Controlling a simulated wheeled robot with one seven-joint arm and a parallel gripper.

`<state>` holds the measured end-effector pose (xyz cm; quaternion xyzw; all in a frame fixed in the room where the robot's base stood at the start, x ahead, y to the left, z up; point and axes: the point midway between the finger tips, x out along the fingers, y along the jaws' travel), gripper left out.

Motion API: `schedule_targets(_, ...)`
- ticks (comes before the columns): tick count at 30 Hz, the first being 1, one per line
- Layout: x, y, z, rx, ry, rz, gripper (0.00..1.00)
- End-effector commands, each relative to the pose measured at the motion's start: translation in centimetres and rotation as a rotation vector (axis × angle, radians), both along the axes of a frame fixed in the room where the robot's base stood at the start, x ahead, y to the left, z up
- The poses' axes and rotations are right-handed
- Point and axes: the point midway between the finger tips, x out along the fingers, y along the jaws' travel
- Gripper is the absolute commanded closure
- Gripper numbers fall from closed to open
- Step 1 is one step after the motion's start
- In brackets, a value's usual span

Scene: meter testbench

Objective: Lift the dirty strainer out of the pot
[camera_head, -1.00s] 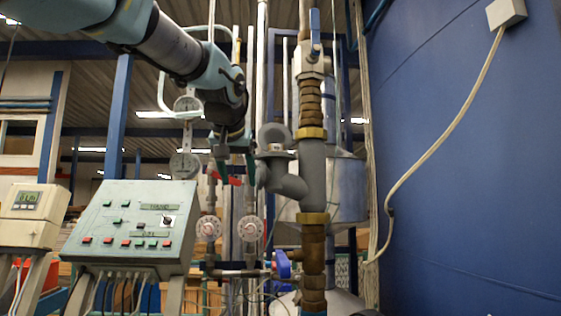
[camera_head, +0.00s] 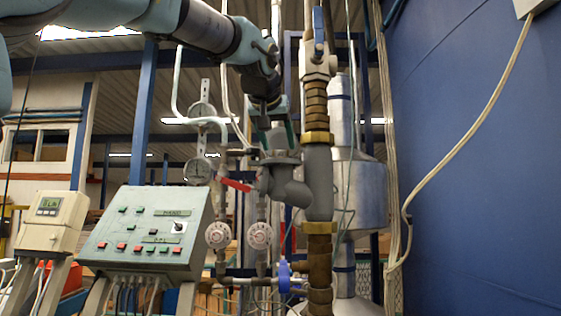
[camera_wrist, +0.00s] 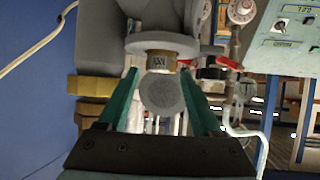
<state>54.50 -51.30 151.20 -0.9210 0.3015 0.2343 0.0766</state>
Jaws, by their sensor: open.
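The pot is the grey side branch (camera_head: 288,187) of the vertical pipe, with a round flange at its mouth. In the wrist view the pot's flange (camera_wrist: 150,44) lies just beyond the strainer. The strainer shows there as a brass collar and a round grey end (camera_wrist: 162,97), seated at the pot's mouth. My gripper (camera_wrist: 158,72) is open, with one green finger on each side of the strainer. Small gaps seem to show beside the round end; contact at the tips cannot be told. In the head view my gripper (camera_head: 279,143) is over the pot and mostly hides the strainer.
The vertical pipe with brass nuts (camera_head: 318,137) stands close on the right. A red-handled valve (camera_head: 236,184) and dial gauges (camera_head: 198,170) are close on the left. A control panel (camera_head: 150,235) stands further left. A blue wall (camera_head: 480,170) fills the right.

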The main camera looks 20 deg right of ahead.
Motion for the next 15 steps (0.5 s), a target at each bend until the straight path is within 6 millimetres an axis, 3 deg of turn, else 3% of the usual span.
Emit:
schedule_targets(7, 2.7, -1.9, -1.4, 0.003, 0.004, 0.001, 0.33)
schedule_targets(15, 3.4, -2.4, -2.1, 0.001, 0.002, 0.000, 0.33)
